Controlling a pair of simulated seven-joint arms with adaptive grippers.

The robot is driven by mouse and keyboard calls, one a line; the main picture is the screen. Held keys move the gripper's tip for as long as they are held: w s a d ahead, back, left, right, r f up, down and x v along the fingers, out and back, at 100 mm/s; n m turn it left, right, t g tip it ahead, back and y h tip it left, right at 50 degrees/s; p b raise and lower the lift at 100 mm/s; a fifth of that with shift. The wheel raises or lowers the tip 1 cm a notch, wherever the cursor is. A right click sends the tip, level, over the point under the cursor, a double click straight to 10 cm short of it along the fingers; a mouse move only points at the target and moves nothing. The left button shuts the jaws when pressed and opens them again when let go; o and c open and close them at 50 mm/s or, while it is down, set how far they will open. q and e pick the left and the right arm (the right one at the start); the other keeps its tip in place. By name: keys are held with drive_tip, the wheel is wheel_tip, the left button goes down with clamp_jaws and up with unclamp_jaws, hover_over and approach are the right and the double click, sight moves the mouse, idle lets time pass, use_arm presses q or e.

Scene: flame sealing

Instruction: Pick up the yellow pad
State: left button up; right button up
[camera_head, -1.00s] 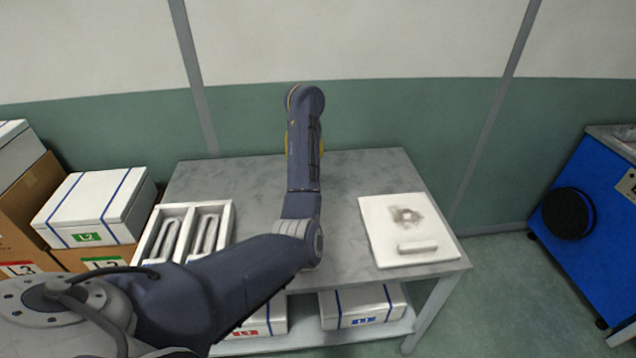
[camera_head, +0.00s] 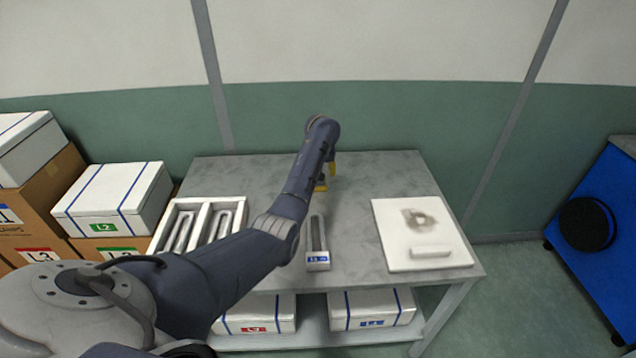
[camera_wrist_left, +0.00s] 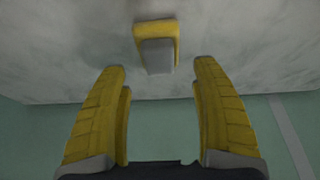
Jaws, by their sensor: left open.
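The yellow pad (camera_wrist_left: 141,27) lies on the grey table in the left wrist view, with a grey block-like part on it. It sits beyond the fingertips, roughly centred between them, and is apart from them. In the head view the small yellow patch near the arm's end may be pad or finger; I cannot tell. My left gripper (camera_wrist_left: 160,75) has two yellow fingers spread wide, with nothing between them. In the head view my left gripper (camera_head: 331,170) points down over the back middle of the table, partly hidden by the arm. My right gripper is not seen.
A narrow grey holder with a blue label (camera_head: 318,240) stands mid-table. A white tray (camera_head: 161,236) with grey loops is on the left. A white board (camera_head: 447,236) with a dark smudge and a small white bar is on the right. Boxes stand left and below.

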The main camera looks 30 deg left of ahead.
use_arm(q)
drive_tip(key=shift+x, duration=2.7)
drive_tip(key=shift+w+r, duration=0.15)
drive_tip(key=c, duration=1.3)
